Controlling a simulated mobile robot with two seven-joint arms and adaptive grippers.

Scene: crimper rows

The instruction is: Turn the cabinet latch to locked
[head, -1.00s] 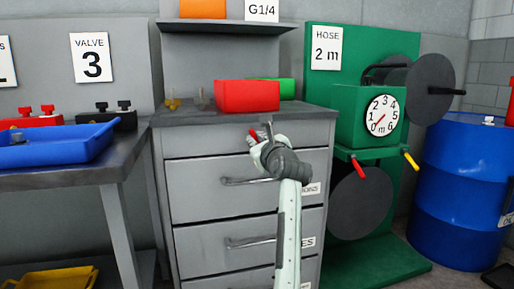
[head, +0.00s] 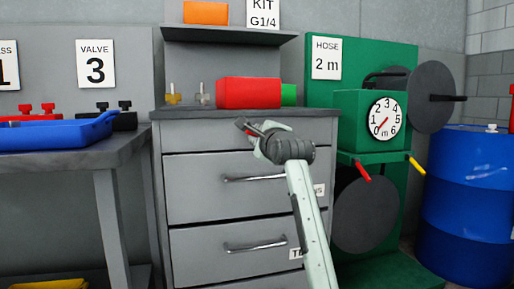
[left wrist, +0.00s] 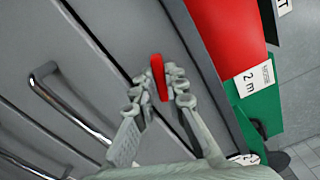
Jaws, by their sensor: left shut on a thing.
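The grey drawer cabinet (head: 190,140) stands in the middle of the head view. A small red latch handle (head: 242,124) shows at its top front, partly hidden by my left gripper (head: 251,134). In the left wrist view the red latch (left wrist: 158,76) sits between the fingertips of my left gripper (left wrist: 156,92), which is shut on it. The latch stands nearly upright in that picture. Its pivot and any lock marks are hidden. My right gripper is in neither view.
A red bin (head: 248,93) stands on the cabinet top above the gripper. Drawer handles (head: 254,178) stick out below. A green hose stand (head: 355,105) and a blue drum (head: 465,190) are on the right. A workbench with a blue tray (head: 50,134) is on the left.

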